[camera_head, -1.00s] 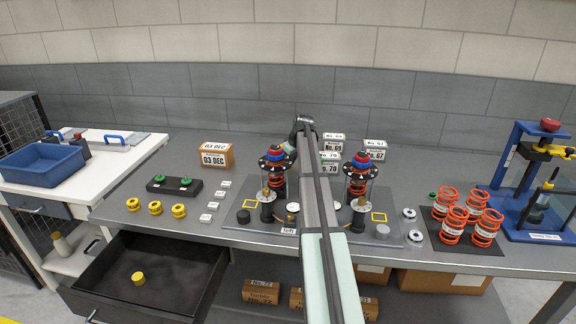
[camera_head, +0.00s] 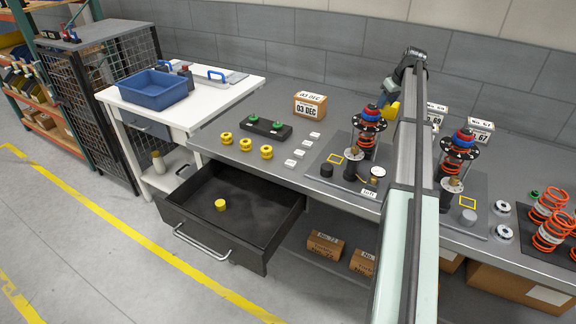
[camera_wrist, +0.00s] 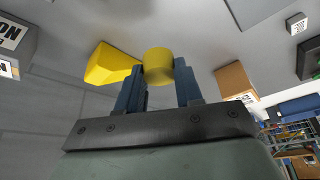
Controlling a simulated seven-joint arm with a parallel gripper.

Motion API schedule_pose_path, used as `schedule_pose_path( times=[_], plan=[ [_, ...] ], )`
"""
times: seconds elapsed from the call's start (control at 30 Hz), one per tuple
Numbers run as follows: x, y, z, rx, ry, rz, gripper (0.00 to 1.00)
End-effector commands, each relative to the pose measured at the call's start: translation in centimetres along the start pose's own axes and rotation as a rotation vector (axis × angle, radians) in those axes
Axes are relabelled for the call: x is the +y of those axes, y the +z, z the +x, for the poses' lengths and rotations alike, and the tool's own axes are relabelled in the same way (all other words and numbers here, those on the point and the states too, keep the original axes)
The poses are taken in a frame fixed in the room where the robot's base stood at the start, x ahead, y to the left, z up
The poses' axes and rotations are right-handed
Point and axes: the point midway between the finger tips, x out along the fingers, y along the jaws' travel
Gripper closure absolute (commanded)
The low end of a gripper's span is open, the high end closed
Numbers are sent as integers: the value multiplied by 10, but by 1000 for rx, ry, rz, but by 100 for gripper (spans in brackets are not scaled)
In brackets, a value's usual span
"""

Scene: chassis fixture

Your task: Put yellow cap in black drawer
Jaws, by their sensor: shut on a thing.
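My gripper (camera_wrist: 158,80) is shut on a yellow cap (camera_wrist: 158,64), which sits between the fingertips in the wrist view. A larger yellow shape (camera_wrist: 108,66) lies just left of the fingers there; I cannot tell what it is. In the head view my arm hides most of the gripper, and a yellow patch (camera_head: 392,111) shows left of the arm, behind the left strut. The black drawer (camera_head: 262,208) stands pulled open below the bench at lower left. Another yellow cap (camera_head: 221,205) lies on its floor, with free room around it.
Yellow ringed parts (camera_head: 246,145) stand along the bench's front edge above the drawer. The spring strut (camera_head: 366,135) stands left of my arm, another right (camera_head: 456,160).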

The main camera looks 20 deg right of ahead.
Motion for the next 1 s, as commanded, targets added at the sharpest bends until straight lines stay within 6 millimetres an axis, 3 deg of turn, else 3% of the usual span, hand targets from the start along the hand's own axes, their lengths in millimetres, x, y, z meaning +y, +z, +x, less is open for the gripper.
schedule_pose_path(
  times=[0.17,0.43,0.77,1.0],
  plan=[
    [0,-5,-11,1,1,0,92],
    [1,-22,-50,2,2,0,92],
    [-84,-36,-41,-8,-62,-152,92],
    [-182,-46,-38,-16,-138,-339,92]
  ],
)
